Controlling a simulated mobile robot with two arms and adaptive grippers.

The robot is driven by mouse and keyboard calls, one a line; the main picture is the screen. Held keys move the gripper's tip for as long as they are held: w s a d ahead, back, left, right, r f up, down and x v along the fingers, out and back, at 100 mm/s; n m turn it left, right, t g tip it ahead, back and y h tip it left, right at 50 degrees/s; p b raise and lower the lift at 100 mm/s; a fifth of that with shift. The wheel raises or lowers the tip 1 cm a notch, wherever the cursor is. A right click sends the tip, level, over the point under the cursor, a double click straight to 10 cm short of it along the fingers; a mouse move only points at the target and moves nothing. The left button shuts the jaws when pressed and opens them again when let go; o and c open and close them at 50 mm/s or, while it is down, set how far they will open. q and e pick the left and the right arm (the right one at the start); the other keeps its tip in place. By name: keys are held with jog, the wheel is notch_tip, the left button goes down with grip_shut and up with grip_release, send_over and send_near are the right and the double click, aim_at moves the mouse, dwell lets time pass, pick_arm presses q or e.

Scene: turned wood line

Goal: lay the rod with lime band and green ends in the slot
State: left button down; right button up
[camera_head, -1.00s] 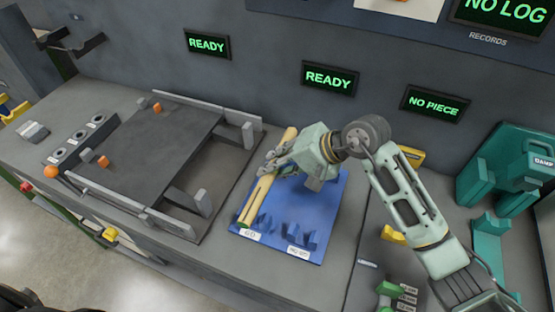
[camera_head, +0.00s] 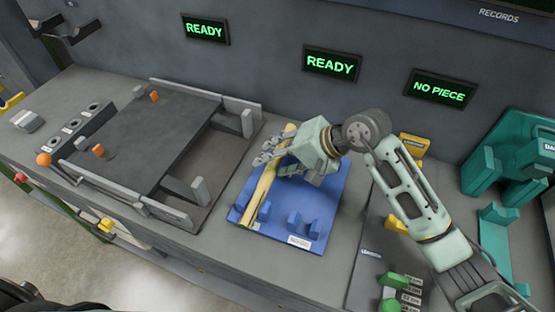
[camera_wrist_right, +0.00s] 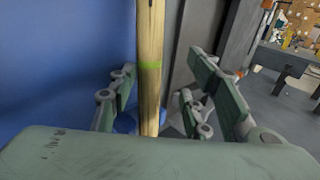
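A pale wooden rod (camera_head: 263,183) lies lengthwise over the left side of a blue rack (camera_head: 325,205). In the right wrist view the rod (camera_wrist_right: 151,35) shows a lime band (camera_wrist_right: 150,65); its ends are out of that view, and I cannot make out green ends in the head view. My right gripper (camera_head: 265,160) is at the rod's upper half. In the wrist view its fingers (camera_wrist_right: 160,95) are apart, one on each side of the rod, with gaps visible. My left gripper is not in view. I cannot tell which place is the slot.
Empty blue supports (camera_head: 304,226) stand at the rack's right. A dark grey plate fixture (camera_head: 150,140) with raised rails and stops is to the left. A teal machine (camera_head: 520,165) stands at right. Wall displays read READY, READY and NO PIECE (camera_head: 440,91).

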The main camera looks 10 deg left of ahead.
jog(key=v, duration=1.2)
